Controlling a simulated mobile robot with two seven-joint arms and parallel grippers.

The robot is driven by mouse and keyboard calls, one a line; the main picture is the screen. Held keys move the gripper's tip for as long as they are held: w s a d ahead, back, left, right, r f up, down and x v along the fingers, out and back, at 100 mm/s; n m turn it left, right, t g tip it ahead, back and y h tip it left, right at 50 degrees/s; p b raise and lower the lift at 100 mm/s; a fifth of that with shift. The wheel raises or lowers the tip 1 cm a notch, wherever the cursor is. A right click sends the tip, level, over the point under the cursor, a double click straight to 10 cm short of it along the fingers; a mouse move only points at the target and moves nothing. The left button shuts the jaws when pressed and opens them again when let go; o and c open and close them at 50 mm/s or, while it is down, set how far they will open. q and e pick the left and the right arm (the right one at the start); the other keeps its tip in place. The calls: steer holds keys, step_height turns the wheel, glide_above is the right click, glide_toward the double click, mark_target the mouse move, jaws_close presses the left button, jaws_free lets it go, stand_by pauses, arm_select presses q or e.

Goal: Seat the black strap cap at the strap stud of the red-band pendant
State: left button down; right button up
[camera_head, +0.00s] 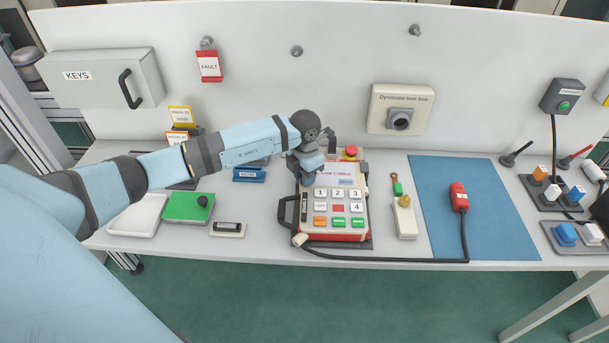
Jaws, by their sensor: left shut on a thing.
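The red-band pendant (335,237) lies face up on the table in the head view, with a keypad, a screen and a red stop button at its top right. A black strap (283,212) loops out from its left side. My left gripper (304,178) is over the pendant's upper left corner, pointing down. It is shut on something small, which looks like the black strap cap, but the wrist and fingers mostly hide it. The strap stud is not clearly visible, and I cannot tell whether the cap touches it. My right gripper is not in view.
A black cable (390,260) runs from the pendant along the front edge to a red connector (459,197) on a blue mat (490,225). A green box (188,207) and white tray (138,216) lie left.

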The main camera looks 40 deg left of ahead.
arm_select(q)
steer(key=c, duration=0.8)
jaws_free()
step_height(320, 180, up, 14)
steer(key=b, duration=0.1)
steer(key=shift+f, duration=0.1)
